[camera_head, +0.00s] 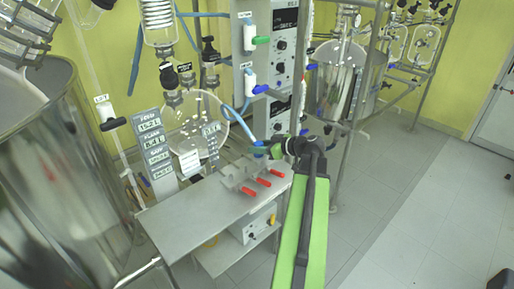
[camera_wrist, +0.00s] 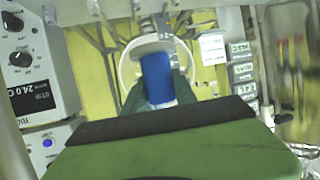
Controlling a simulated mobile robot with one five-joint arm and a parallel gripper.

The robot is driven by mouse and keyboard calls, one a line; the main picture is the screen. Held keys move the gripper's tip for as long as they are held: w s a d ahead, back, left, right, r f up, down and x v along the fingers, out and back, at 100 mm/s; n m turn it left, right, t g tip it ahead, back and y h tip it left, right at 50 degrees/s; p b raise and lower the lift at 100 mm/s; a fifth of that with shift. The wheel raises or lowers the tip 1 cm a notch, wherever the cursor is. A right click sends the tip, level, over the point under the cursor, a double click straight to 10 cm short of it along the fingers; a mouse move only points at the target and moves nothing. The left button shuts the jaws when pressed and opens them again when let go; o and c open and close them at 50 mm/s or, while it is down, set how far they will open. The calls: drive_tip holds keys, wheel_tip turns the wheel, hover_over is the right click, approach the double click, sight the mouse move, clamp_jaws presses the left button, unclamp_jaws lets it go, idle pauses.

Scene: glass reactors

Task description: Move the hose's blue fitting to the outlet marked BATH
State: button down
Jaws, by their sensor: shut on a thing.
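The blue fitting (camera_wrist: 157,80) is upright between the green fingers of my gripper (camera_wrist: 158,98) in the wrist view. In the head view the blue fitting (camera_head: 260,153) is small, at the tip of my gripper (camera_head: 270,150), above the back of the metal bench. My gripper is shut on it. A light-blue hose (camera_head: 240,121) curves down towards the fitting. A grey manifold block (camera_head: 240,176) with red handles sits on the bench, just below and left of my gripper. I cannot read a BATH mark on any outlet.
The metal bench (camera_head: 185,222) is clear at its front left. A large steel vessel (camera_head: 60,180) stands left. Glass reactors (camera_head: 195,118) stand behind the bench.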

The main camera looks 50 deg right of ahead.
sight(258, 143)
drive_tip(key=shift+r+p, duration=1.55)
drive_tip(key=shift+r, duration=0.15)
